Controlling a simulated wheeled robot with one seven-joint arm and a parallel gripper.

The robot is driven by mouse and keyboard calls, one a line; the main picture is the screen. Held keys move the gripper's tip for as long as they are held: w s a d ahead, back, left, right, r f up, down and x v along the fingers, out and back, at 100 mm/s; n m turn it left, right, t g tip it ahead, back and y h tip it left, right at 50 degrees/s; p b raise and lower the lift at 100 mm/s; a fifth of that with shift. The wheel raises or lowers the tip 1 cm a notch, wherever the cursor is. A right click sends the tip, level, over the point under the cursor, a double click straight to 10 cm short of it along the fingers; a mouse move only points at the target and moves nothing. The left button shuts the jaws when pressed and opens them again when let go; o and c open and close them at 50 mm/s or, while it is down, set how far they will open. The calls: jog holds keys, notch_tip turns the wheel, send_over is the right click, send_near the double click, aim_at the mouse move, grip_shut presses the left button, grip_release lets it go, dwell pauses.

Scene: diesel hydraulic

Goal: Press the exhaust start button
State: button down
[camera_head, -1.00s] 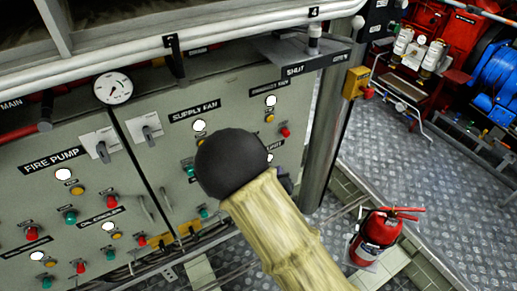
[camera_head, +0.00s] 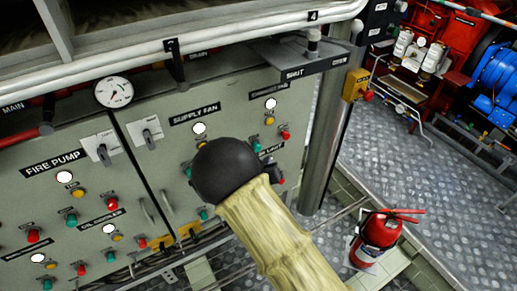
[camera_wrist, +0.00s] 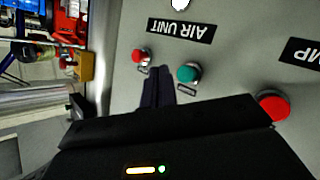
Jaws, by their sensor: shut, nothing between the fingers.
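The grey control panel (camera_head: 228,97) carries the exhaust fan label (camera_head: 268,88) at its upper right in the head view. Below the label are a white lamp (camera_head: 271,103), a yellow button (camera_head: 269,121) and a red button (camera_head: 285,135). A small green button (camera_head: 257,147), likely the exhaust start button, shows just above my arm. My gripper (camera_head: 271,172) is mostly hidden behind my arm. In the wrist view my gripper (camera_wrist: 158,73) is shut and empty, its tips between a red button (camera_wrist: 141,56) and a green button (camera_wrist: 189,73), near the air unit label (camera_wrist: 180,31). I cannot tell whether they touch the panel.
Supply fan (camera_head: 195,114) and fire pump (camera_head: 54,162) sections lie to the left. A metal post (camera_head: 327,140) with a yellow box (camera_head: 356,84) stands right of the panel. A red fire extinguisher (camera_head: 376,238) stands on the floor at right. An overhanging ledge (camera_head: 290,62) juts above.

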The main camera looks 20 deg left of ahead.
jog(key=shift+w+a, duration=1)
jog(key=shift+a, duration=0.15)
jog(key=shift+w+a, duration=0.1)
dwell(1.2)
jog(key=shift+w+a, duration=0.15)
jog(key=shift+a, duration=0.05)
jog(key=shift+w+a, duration=0.35)
jog(key=shift+a, duration=0.05)
dwell(1.0)
jog(key=shift+s+d, duration=0.65)
jog(key=shift+d, duration=0.05)
dwell(0.3)
jog(key=s+d, duration=0.3)
jog(key=shift+s+d, duration=0.1)
jog(key=shift+d, duration=0.3)
